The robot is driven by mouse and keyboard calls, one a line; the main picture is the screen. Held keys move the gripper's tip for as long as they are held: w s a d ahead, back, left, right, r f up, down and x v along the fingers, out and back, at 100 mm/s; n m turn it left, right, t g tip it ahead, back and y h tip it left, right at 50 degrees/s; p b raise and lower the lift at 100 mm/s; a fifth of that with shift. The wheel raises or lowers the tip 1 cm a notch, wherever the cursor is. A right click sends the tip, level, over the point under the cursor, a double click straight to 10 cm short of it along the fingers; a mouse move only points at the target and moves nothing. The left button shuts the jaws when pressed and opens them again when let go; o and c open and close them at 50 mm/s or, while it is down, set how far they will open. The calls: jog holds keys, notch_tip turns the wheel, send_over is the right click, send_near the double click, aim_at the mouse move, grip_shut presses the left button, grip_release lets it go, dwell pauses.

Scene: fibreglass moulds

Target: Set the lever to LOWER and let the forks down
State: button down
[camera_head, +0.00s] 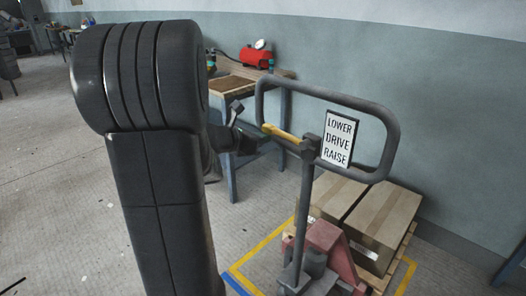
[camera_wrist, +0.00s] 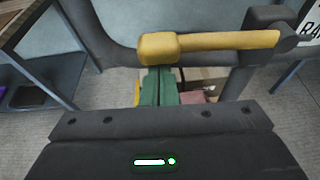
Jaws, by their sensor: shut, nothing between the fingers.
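The yellow lever (camera_head: 282,133) sticks out left from the pallet truck's handle post, its free end slightly higher than its pivot in the head view. The LOWER / DRIVE / RAISE sign (camera_head: 338,139) is right of it, with LOWER on top; I cannot tell which setting the lever is at. In the wrist view the lever (camera_wrist: 225,41) ends in a thick knob. My gripper (camera_wrist: 160,76) is shut and empty, its green fingers at the knob; the knob hides their tips, and contact is unclear. The pallet truck (camera_head: 325,250) is red; its forks are hidden under the load.
A grey tube handle loop (camera_head: 391,125) surrounds the lever and sign. Boxes (camera_head: 385,215) lie on a wooden pallet (camera_head: 402,252) inside yellow floor tape (camera_head: 257,250). A workbench (camera_head: 285,75) with a red compressor (camera_head: 256,58) stands behind. Open floor lies to the left.

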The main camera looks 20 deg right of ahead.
notch_tip(320, 180, up, 2)
jog(key=shift+r+m+t+b, duration=0.25)
jog(key=shift+m+t+b, duration=0.25)
jog(key=shift+m+b, duration=0.6)
jog(key=shift+s+d+r+m+t+y+b, duration=0.1)
jog(key=shift+s+r+m+t+y+b, duration=0.15)
jog(key=shift+r+m+b, duration=0.45)
jog(key=shift+s+r+m+t+y+b, duration=0.1)
jog(key=shift+r+m+t+b, duration=0.25)
jog(key=shift+r+b, duration=0.7)
jog(key=shift+r, duration=0.2)
jog(key=f+b, duration=0.1)
jog(key=w+f+b, duration=0.1)
jog(key=f+b, duration=0.1)
jog(key=shift+w+a+f, duration=0.25)
jog(key=shift+a+f, duration=0.05)
jog(key=shift+f, duration=0.1)
jog(key=p+v, duration=0.2)
jog(key=v, duration=0.8)
jog(key=shift+w, duration=0.2)
jog(key=shift+w, duration=0.1)
